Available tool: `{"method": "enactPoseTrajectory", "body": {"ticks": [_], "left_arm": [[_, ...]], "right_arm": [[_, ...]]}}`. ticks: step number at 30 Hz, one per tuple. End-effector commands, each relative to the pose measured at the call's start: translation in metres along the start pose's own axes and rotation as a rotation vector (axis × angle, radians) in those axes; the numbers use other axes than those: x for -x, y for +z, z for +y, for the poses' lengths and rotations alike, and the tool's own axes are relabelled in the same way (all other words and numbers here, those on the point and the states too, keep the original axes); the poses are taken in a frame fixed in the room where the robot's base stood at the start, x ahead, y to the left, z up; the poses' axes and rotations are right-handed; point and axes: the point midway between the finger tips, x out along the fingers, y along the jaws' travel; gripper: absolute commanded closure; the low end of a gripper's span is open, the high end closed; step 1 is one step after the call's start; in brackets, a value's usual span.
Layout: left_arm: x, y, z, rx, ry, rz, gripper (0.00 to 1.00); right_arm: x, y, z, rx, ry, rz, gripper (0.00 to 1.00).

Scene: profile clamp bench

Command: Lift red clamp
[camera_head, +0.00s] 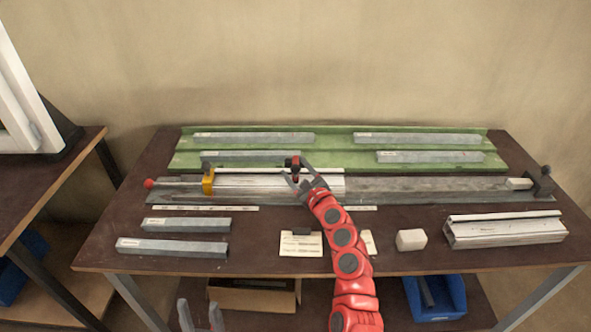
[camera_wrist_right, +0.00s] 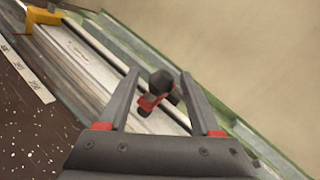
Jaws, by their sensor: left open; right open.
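The red clamp (camera_head: 294,164) sits on the long metal profile fixture near the middle of the bench, with a dark knob on top. In the right wrist view the red clamp (camera_wrist_right: 155,93) lies between the spread fingers of my right gripper (camera_wrist_right: 160,88). In the head view my right gripper (camera_head: 299,184) is open at the clamp; contact cannot be told. My left gripper (camera_head: 201,316) is open and empty at the bottom edge, in front of the bench.
A yellow clamp (camera_head: 208,180) stands left on the same fixture. Behind is a green tray (camera_head: 335,142) with several grey bars. In front lie two grey bars (camera_head: 172,246), paper cards (camera_head: 300,245), a pale block (camera_head: 411,239) and a large profile (camera_head: 505,230).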

Motion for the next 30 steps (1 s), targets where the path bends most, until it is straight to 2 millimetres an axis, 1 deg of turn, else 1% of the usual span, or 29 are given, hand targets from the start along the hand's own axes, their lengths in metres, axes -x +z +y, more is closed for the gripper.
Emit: {"method": "enactPoseTrajectory", "body": {"ticks": [3, 11, 12, 14, 15, 17, 18, 22, 23, 30], "left_arm": [[0.0004, 0.0001, 0.0, 0.0, 0.0, 0.0, 0.5], [0.0003, 0.0, 0.0, 0.0, 0.0, 0.0, 0.5], [0.0004, 0.0001, 0.0, 0.0, 0.0, 0.0, 0.5], [0.0003, 0.0, 0.0, 0.0, 0.0, 0.0, 0.5], [0.0003, 0.0, 0.0, 0.0, 0.0, 0.0, 0.5], [0.0003, 0.0, 0.0, 0.0, 0.0, 0.0, 0.5], [0.0004, 0.0, 0.0, 0.0, 0.0, 0.0, 0.5], [0.0003, 0.0, 0.0, 0.0, 0.0, 0.0, 0.5], [0.0004, 0.0001, 0.0, 0.0, 0.0, 0.0, 0.5], [0.0003, 0.0001, 0.0, 0.0, 0.0, 0.0, 0.5]], "right_arm": [[-0.0043, 0.0005, -0.001, 0.002, -0.001, 0.0, 0.35], [-0.005, 0.0, -0.0011, 0.001, -0.002, 0.001, 0.35], [-0.005, 0.0, -0.0011, 0.001, -0.002, 0.001, 0.38], [-0.005, 0.0, -0.0011, 0.001, -0.002, 0.001, 0.49], [-0.0049, -0.0001, -0.001, 0.001, -0.002, 0.001, 0.56], [-0.0049, -0.0002, -0.0009, 0.001, -0.002, 0.001, 0.67], [-0.0049, -0.0001, -0.001, 0.001, -0.002, 0.001, 0.74], [-0.0049, -0.0002, -0.0009, 0.001, -0.002, 0.001, 0.98], [-0.0049, -0.0002, -0.0009, 0.001, -0.002, 0.001, 1.0], [-0.0048, -0.0002, -0.0009, 0.001, -0.002, 0.001, 1.0]]}}
